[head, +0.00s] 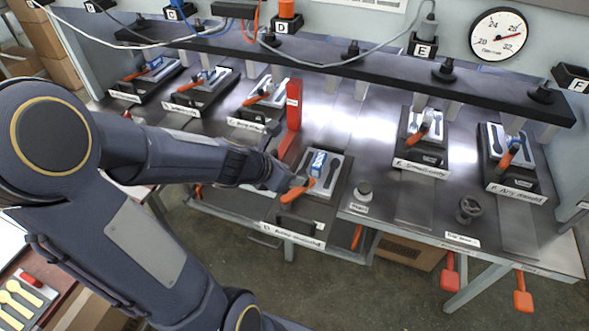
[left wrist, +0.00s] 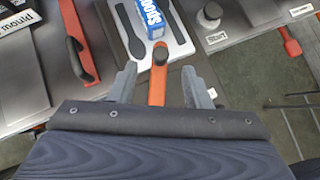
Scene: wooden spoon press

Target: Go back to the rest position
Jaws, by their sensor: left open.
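My left arm reaches in from the left in the head view, with its gripper (head: 292,182) at the left side of the middle mould station (head: 336,190). In the left wrist view the left gripper (left wrist: 160,70) is open, its two fingers apart on either side of an orange handle (left wrist: 157,88). The handle also shows in the head view (head: 297,192). Whether a finger touches it, I cannot tell. A blue box (left wrist: 152,18) marked "Spoons" lies on the grey mould plate (left wrist: 178,36) just beyond. My right gripper is in neither view.
A red upright bar (head: 292,110) stands close behind the gripper. A black overhead beam (head: 350,68) spans the bench. Other mould stations with orange handles flank this one, such as the far right one (head: 514,165). A start button (head: 363,191) and a dark knob (head: 468,209) sit to the right.

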